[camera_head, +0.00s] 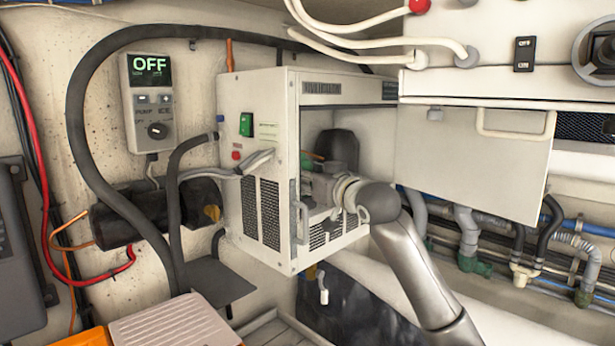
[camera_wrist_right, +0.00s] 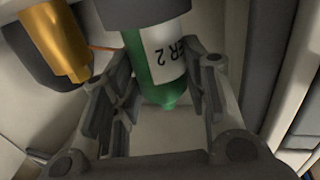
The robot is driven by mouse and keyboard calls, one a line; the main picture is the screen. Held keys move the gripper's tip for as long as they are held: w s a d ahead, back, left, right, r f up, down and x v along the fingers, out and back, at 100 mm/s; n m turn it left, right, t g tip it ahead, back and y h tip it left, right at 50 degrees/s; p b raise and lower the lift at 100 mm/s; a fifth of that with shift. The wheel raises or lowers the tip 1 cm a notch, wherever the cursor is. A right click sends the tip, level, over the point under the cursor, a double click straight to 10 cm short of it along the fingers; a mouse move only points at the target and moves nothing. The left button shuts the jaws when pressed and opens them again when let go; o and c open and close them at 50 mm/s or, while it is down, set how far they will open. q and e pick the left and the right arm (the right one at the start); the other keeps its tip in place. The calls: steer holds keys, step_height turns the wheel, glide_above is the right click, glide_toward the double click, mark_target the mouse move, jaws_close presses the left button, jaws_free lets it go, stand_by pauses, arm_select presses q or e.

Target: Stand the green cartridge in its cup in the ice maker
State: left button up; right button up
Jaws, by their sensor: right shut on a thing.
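The ice maker (camera_head: 262,115) is a white box on the wall with its front open. My right gripper (camera_head: 319,182) reaches inside it. In the right wrist view the gripper's fingers (camera_wrist_right: 160,88) are closed on the sides of the green cartridge (camera_wrist_right: 146,74), which has a white label ending in "ER 2" and a tapered green end. A dark grey round part (camera_wrist_right: 146,10) covers the cartridge's other end; I cannot tell whether they are joined. A dark rounded part (camera_head: 338,148) shows above the gripper in the head view. The cup cannot be made out. My left gripper is not in view.
A brass-coloured cylinder (camera_wrist_right: 52,38) is close beside the fingers. A white panel (camera_head: 480,155) stands right of the opening. Hoses and a control box reading OFF (camera_head: 150,100) are on the left. Pipes (camera_head: 470,235) run along the lower right.

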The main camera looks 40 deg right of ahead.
steer(key=o, duration=1.1)
steer(key=shift+c, duration=0.2)
steer(key=shift+o, duration=0.2)
steer(key=shift+d+f, duration=0.15)
steer(key=shift+s+f, duration=0.2)
steer(key=shift+s, duration=0.35)
steer(key=s+a, duration=0.1)
steer(key=s, duration=0.9)
steer(key=shift+s+a+r, duration=0.25)
steer(key=shift+s+a, duration=0.15)
steer(key=shift+a, duration=0.1)
